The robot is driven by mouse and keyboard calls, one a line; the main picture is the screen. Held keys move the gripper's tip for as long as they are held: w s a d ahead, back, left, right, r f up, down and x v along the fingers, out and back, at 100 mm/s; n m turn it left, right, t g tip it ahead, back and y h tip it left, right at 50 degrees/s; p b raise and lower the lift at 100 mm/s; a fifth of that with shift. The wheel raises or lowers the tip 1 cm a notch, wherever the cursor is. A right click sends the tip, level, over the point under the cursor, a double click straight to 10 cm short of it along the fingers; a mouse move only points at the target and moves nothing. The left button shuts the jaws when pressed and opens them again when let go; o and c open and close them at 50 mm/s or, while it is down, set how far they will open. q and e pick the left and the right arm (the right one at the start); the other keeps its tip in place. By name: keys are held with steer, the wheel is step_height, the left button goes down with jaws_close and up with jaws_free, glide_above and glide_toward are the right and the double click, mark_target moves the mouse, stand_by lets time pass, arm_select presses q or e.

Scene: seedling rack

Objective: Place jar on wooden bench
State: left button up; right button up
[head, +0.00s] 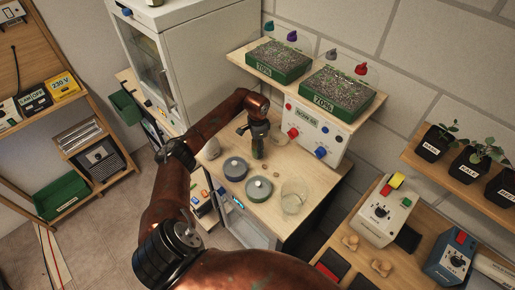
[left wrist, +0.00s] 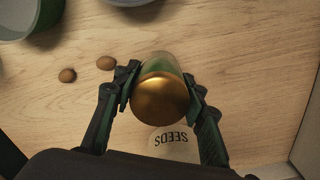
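The jar (head: 258,148) is a small greenish jar with a gold lid, which faces the camera in the left wrist view (left wrist: 161,99). My left gripper (head: 257,128) is around the jar from above, with one finger against each side of it near the lid. The jar is upright over the pale wooden bench (head: 318,172); I cannot tell whether its base touches the wood. The lid hides much of the jar in the left wrist view. My right gripper is not in view.
Small brown lumps (left wrist: 67,75) lie nearby. A pale object marked SEEDS (left wrist: 175,143) is close by. A control box (head: 315,130) stands behind.

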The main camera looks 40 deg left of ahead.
arm_select(q)
steer(key=o, duration=0.4)
steer(key=shift+o, duration=0.2)
step_height(320, 180, up, 12)
steer(key=shift+r, duration=0.15)
stand_by(0.4)
